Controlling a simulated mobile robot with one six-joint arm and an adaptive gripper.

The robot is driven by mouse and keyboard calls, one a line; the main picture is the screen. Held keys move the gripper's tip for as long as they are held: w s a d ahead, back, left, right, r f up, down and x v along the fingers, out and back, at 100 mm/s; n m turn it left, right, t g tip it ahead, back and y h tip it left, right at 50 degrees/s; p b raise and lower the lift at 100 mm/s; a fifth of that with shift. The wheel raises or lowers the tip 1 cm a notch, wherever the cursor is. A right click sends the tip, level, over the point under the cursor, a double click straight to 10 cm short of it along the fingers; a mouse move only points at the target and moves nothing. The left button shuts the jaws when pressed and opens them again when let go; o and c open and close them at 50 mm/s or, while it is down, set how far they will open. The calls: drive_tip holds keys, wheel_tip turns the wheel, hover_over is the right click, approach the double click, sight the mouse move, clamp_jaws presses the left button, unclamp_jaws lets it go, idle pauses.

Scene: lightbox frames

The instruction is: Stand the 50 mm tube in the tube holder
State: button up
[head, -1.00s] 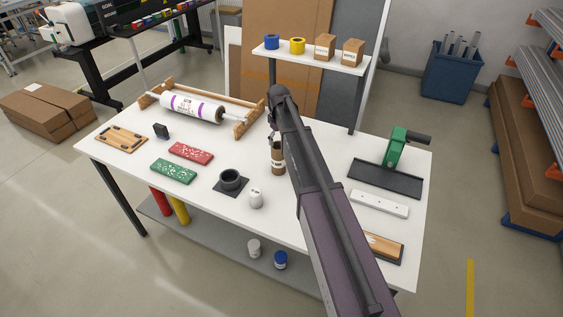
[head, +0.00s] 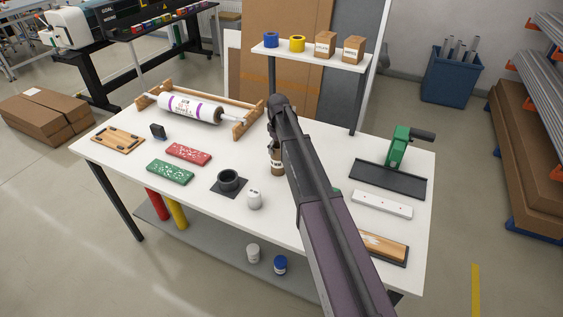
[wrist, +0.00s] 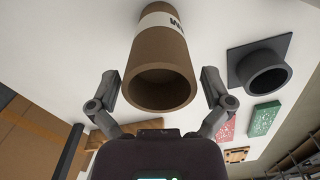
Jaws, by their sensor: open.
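The brown cardboard tube (head: 277,168), with a white label, stands upright on the white table beside my arm, which hides part of it. In the wrist view the tube (wrist: 160,50) shows its open end towards the camera. My gripper (wrist: 160,86) is open, with one finger on each side of the tube and a visible gap at both sides. The tube holder (head: 229,180), a dark ring on a square base plate, is empty on the table to the left of the tube. It also shows in the wrist view (wrist: 264,72), at upper right.
A wooden roll stand (head: 240,128) is at the back, and a green press (head: 397,148) at the right.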

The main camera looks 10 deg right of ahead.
drive_tip(key=shift+c, duration=0.2)
drive_tip(key=c, duration=1)
drive_tip(key=shift+r, duration=0.15)
wheel_tip(320, 180, up, 3)
drive_tip(key=p, duration=0.2)
drive_tip(key=shift+f+p, duration=0.2)
drive_tip(key=shift+p, duration=0.2)
drive_tip(key=s+d, duration=0.1)
drive_tip(key=s, duration=0.4)
drive_tip(key=s+d+r+p, duration=0.1)
drive_tip(key=s, duration=0.4)
drive_tip(key=s+d+r+p, duration=0.1)
drive_tip(key=s, duration=0.4)
drive_tip(key=shift+s+d, duration=0.2)
drive_tip(key=shift+s, duration=0.15)
